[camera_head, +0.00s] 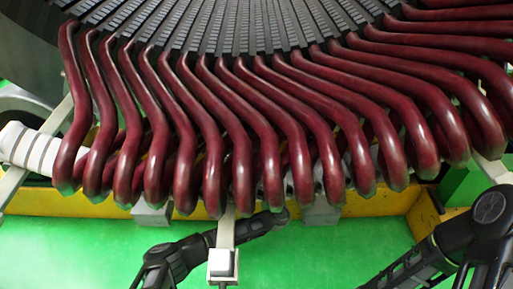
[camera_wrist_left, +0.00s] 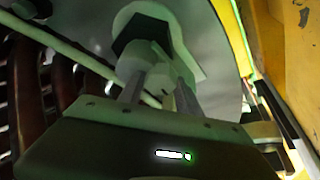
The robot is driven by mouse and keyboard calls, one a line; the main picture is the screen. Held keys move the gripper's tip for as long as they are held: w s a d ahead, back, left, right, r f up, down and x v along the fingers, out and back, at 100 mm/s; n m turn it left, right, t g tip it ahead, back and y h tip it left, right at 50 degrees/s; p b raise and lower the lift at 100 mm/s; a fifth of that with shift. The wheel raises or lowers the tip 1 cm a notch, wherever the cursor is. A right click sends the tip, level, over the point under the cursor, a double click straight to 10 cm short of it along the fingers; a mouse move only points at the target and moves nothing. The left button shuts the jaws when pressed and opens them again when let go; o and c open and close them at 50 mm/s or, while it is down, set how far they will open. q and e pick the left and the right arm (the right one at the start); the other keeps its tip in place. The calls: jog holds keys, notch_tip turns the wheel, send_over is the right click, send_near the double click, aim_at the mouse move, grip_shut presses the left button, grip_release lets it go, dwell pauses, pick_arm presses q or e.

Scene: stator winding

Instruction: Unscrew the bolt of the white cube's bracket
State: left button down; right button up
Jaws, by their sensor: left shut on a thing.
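The white cube (camera_head: 221,265) is at the lower end of a pale bracket bar (camera_head: 226,232), below the dark red coils at the bottom middle of the head view. My left arm reaches up from the lower left and passes behind this bar. Its gripper is hidden in the head view. In the left wrist view my left gripper (camera_wrist_left: 159,88) has its two grey fingers shut on a pale bolt (camera_wrist_left: 158,72). A dark hexagonal part and a pale round flange sit just beyond the fingers. My right arm shows at the lower right of the head view, its gripper out of sight.
The stator's dark red coils (camera_head: 240,140) hang in a dense row under the black slotted core (camera_head: 240,25). A yellow beam (camera_head: 375,205) runs behind them, with grey blocks (camera_head: 321,212) below.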

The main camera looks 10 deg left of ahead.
pick_arm(q)
jog(key=c, duration=0.8)
grip_release()
jog(key=shift+c, duration=0.2)
